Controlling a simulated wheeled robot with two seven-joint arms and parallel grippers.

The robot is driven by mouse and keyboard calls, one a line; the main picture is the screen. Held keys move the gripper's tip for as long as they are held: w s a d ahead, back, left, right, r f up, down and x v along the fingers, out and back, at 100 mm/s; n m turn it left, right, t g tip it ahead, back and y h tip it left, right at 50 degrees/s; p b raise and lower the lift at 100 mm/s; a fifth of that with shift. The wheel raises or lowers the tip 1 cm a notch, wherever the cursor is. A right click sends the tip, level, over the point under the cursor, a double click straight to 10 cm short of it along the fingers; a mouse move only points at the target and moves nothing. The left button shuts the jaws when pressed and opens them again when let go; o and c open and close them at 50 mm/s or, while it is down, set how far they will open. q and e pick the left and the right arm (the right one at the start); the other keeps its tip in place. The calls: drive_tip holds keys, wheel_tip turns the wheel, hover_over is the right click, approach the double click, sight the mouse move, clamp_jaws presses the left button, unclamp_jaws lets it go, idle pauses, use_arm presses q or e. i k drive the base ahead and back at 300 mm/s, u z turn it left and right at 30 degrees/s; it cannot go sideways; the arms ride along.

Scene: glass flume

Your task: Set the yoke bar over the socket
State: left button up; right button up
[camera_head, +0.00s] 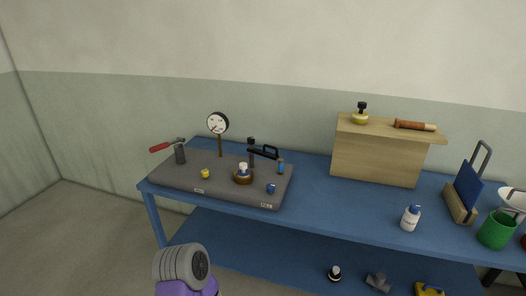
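A black bar with a raised handle (265,152), which looks like the yoke bar, sits at the back right of a dark grey base plate (215,189). It runs from a dark post (251,159) on its left to a blue-topped piece (281,167) on its right. A round brass-brown fitting with a white and blue centre (243,175), possibly the socket, stands in front of the post. The bar is behind and above it in the picture; whether they line up is unclear. Neither gripper shows; only a grey and purple part of my arm is at the bottom.
The plate lies on a blue table with a dial gauge (218,124), a red-handled lever (161,147), a yellow knob (205,174) and a blue knob (271,188). A wooden box (375,155), white bottle (410,218) and green cup (497,229) stand right. The table between is clear.

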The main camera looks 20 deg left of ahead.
sight(258, 151)
drive_tip(key=z, duration=0.3)
drive_tip(key=k, duration=0.3)
drive_tip(key=u, duration=1.2)
drive_tip(key=i, duration=0.95)
drive_tip(key=z, duration=0.15)
